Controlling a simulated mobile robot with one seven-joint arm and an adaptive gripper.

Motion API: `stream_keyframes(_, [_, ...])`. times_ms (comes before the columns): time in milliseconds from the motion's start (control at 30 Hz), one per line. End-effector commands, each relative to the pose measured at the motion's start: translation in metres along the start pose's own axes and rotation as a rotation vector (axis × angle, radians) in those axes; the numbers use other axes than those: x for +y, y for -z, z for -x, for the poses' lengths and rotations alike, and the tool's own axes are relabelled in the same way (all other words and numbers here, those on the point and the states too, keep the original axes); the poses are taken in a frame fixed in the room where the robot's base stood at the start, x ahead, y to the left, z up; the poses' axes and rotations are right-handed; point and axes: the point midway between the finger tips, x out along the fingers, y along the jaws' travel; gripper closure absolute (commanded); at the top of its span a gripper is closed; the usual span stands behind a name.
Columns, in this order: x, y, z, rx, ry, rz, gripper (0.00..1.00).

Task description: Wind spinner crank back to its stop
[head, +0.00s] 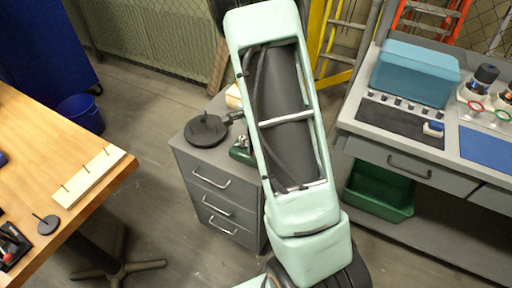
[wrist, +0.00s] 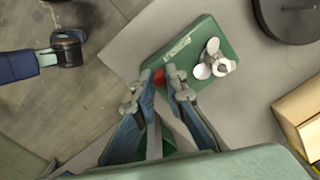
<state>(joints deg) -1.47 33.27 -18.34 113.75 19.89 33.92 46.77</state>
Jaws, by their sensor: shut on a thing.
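The spinner (wrist: 213,62) is a small pale metal propeller on a green box (wrist: 207,28) in the wrist view. The box also shows in the head view (head: 241,154), on a grey drawer cabinet (head: 188,158) and partly behind my arm. A red crank knob (wrist: 160,76) sits at the box's near left corner. My gripper (wrist: 160,88) is shut on this red knob, with one fingertip on each side of it. The crank's arm is mostly hidden by the fingers. The gripper is hidden behind my arm in the head view.
A black round-based stand (head: 206,129) is on the cabinet beside the green box. A wooden block (wrist: 300,112) lies at the wrist view's right. A grey workbench (head: 360,128) stands right and a wooden table (head: 50,130) left, with bare floor between table and cabinet.

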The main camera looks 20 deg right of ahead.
Motion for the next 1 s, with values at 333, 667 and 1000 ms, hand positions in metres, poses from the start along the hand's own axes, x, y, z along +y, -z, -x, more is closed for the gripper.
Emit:
stream_keyframes(333, [-0.0026,-0.0006,0.0004,0.003,0.003,-0.051,1.00])
stream_keyframes(667, [-0.0028,-0.0007,0.0004,0.002,0.003,-0.050,0.86])
stream_keyframes(1000, [-0.0019,-0.0007,0.0001,0.002,0.001,-0.049,0.71])
